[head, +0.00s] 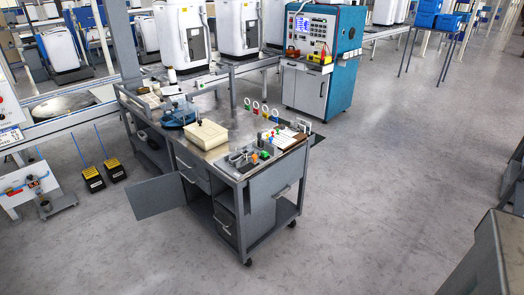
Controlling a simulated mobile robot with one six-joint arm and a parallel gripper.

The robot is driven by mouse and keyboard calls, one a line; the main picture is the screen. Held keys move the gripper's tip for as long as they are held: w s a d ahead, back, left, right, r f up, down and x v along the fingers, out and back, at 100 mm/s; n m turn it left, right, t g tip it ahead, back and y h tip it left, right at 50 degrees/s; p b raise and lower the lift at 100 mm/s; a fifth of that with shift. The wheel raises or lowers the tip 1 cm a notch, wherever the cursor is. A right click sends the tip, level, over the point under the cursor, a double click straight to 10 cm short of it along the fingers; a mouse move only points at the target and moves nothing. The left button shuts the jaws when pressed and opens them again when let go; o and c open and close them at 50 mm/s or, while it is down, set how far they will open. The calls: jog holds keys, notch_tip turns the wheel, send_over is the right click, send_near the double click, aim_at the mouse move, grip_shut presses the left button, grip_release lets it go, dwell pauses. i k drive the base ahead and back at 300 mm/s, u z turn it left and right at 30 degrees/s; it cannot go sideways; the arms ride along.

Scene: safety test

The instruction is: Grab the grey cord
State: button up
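No grey cord can be made out at this size. A grey wheeled workbench (240,178) stands in the middle of the head view, with one cabinet door (160,197) swung open to the left. On its top are a blue ring-shaped item (178,115), a cream box (206,139) and a grey tray (238,160) of small coloured parts. My gripper is not in view.
A blue test cabinet (345,60) with a screen stands behind the bench. Two yellow-and-black boxes (104,174) are on the floor at left. White appliances (181,35) line the back. A grey block (490,262) fills the lower right corner. Floor right of the bench is clear.

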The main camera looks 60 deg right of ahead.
aim_at(241, 156)
jog(key=u, duration=0.15)
jog(key=i, duration=0.95)
jog(key=z, duration=0.05)
